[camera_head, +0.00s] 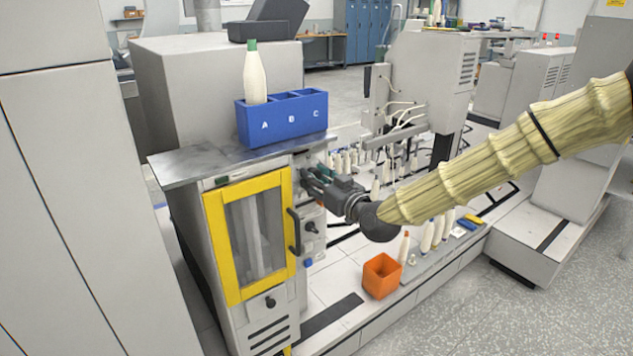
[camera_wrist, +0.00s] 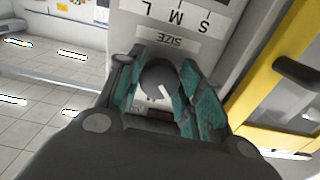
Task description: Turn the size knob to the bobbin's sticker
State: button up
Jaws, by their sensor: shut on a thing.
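The size knob (camera_wrist: 157,80) is dark and round with a white pointer line, below an upside-down SIZE label and the letters S, M and L in the wrist view. My gripper (camera_wrist: 160,88) is shut on this knob, with teal pads on both sides of it. In the head view my gripper (camera_head: 312,180) reaches the machine's side panel and hides the knob. A cream bobbin (camera_head: 255,80) with a green top stands upright in compartment A of the blue tray (camera_head: 283,128). I cannot make out a sticker on it.
The tray rests on a metal top (camera_head: 190,165) above a yellow-framed door (camera_head: 222,290) with a black handle (camera_head: 294,232). A second dark knob (camera_head: 311,227) sits below my gripper. An orange bin (camera_head: 382,276) and several bobbins stand to the right.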

jog(key=m+b, duration=0.6)
jog(key=m, duration=0.9)
jog(key=shift+f+m, duration=0.1)
jog(key=shift+m, duration=0.2)
jog(key=shift+m+b, duration=1.5)
jog(key=shift+m, duration=1)
jog(key=shift+c, duration=0.2)
jog(key=shift+r, duration=0.2)
jog(key=o, duration=1)
jog(key=shift+o, duration=0.2)
jog(key=shift+s+d, duration=0.1)
